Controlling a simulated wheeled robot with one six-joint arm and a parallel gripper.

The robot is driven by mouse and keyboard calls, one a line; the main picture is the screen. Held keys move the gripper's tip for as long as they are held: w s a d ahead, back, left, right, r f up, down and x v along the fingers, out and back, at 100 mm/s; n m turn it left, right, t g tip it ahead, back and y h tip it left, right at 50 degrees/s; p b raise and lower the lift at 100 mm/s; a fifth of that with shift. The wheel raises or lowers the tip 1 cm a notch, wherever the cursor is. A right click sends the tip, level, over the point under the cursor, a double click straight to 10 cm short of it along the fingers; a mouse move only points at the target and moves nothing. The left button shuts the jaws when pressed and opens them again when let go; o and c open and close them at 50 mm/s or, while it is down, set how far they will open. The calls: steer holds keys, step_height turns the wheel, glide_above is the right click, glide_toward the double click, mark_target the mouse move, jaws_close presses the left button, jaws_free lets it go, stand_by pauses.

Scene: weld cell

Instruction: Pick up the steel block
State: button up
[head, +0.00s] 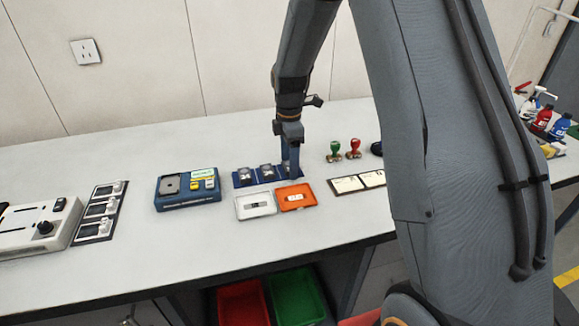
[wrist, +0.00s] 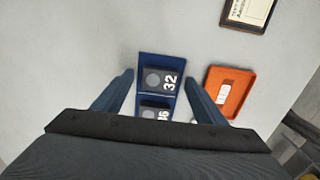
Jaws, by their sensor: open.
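I cannot tell from the pictures which is the steel block. My gripper (head: 290,168) points down over the right end of the tray. In the wrist view, my gripper (wrist: 158,78) is open and empty, one finger on each side of the block marked 32. The lower end of the tray is hidden.
A white tray (head: 241,212) and an orange tray (head: 312,204) lie in front. A blue case (head: 172,204) stands left, a framed card plate (head: 337,190) right. Green and red stamps (head: 354,145) stand behind the plate. The bench front is clear.

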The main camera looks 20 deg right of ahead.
steer(key=c, duration=1.3)
steer(key=shift+c, duration=0.2)
steer(key=shift+r, duration=0.1)
